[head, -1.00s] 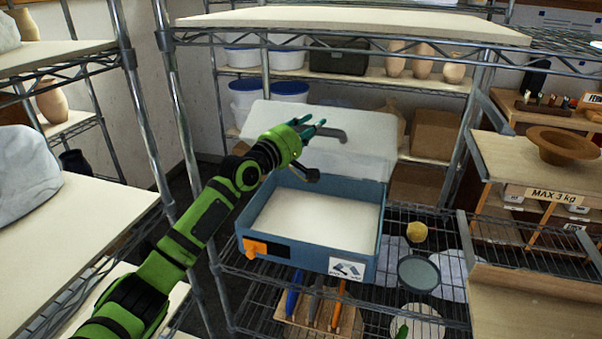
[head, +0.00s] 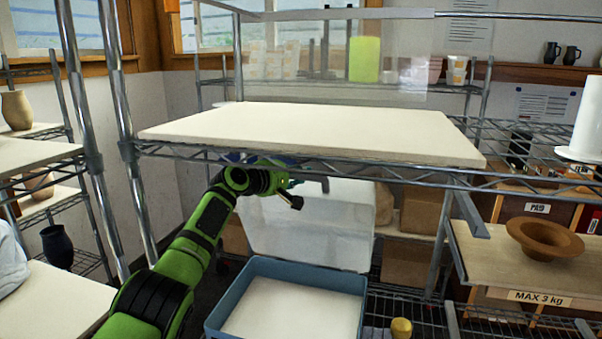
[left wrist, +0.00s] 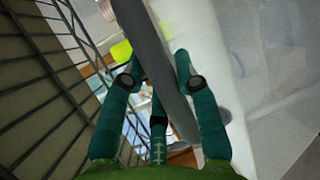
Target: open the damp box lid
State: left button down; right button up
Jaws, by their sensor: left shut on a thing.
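The damp box (head: 214,319) is a blue open-topped box with a pale white floor inside, low in the middle of the head view. Its front is cut off by the picture edge. Its translucent whitish lid (head: 320,235) stands raised at the box's back edge, uncovering the inside. The lid's top lies close under the upper shelf edge. My left gripper (head: 292,184) is at the upper part of the lid, partly hidden by my wrist and the shelf. In the left wrist view my left gripper (left wrist: 160,78) has its fingers on both sides of the grey lid handle (left wrist: 155,50).
A cream shelf board (head: 310,132) on a wire rack overhangs the lid and my left wrist. Cardboard boxes (head: 408,262) stand behind. A brown bowl (head: 544,238) sits on a wooden shelf at right. A yellow knob-like object (head: 401,328) is right of the box.

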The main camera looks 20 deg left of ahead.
pick_arm(q)
jog(key=shift+f, duration=0.15)
pick_arm(e)
jog(key=shift+s+a, duration=0.15)
jog(key=shift+s, duration=0.05)
pick_arm(q)
jog(key=c, duration=0.9)
grip_release()
pick_arm(e)
jog(key=shift+a, duration=0.2)
pick_arm(q)
jog(key=v, duration=1.2)
pick_arm(e)
jog(key=shift+w+d, duration=0.1)
jog(key=shift+d, duration=0.1)
pick_arm(q)
jog(key=shift+w, duration=0.1)
